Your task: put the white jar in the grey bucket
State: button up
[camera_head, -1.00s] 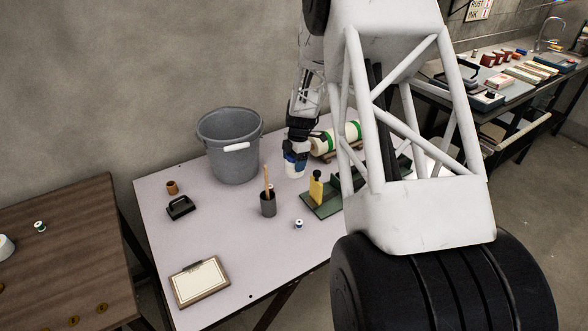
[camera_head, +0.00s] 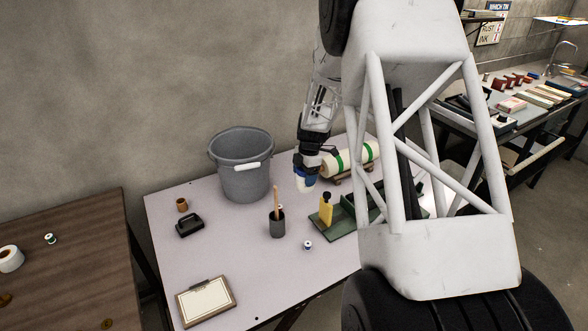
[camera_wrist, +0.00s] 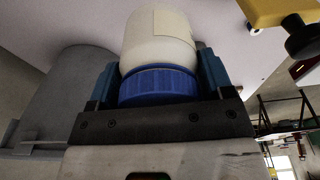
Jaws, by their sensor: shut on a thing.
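The white jar with a blue lid (camera_wrist: 158,40) is between the fingers of my gripper (camera_wrist: 160,85) in the wrist view, and the gripper is shut on it. In the head view the jar (camera_head: 306,184) shows small and white below my gripper (camera_head: 305,174), over the table. I cannot tell its exact height above the table. The grey bucket (camera_head: 245,180) stands upright at the back of the table, to the left of the gripper. Its rim looks open and no contents can be made out. The bucket's grey side (camera_wrist: 70,95) also shows at the left of the wrist view.
A dark cup with a wooden stick (camera_head: 277,224), a yellow bottle (camera_head: 326,210) on a green tray, and a small spool (camera_head: 308,245) stand in front of the gripper. A roll with green bands (camera_head: 350,160) lies behind right. The front middle of the table (camera_head: 235,262) is clear.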

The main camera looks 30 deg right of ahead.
notch_tip(320, 180, up, 22)
jog(key=w+a+m+t, duration=0.1)
jog(key=w+a+m, duration=0.35)
jog(key=w, duration=0.45)
jog(key=w+a+m, duration=0.4)
jog(key=w+a, duration=0.2)
jog(key=w, duration=0.2)
jog(key=shift+h, duration=0.3)
jog(key=shift+w+f, duration=0.15)
jog(key=shift+f, duration=2.35)
jog(key=shift+f, duration=0.1)
notch_tip(320, 180, down, 13)
notch_tip(320, 180, down, 5)
jog(key=shift+r, duration=0.1)
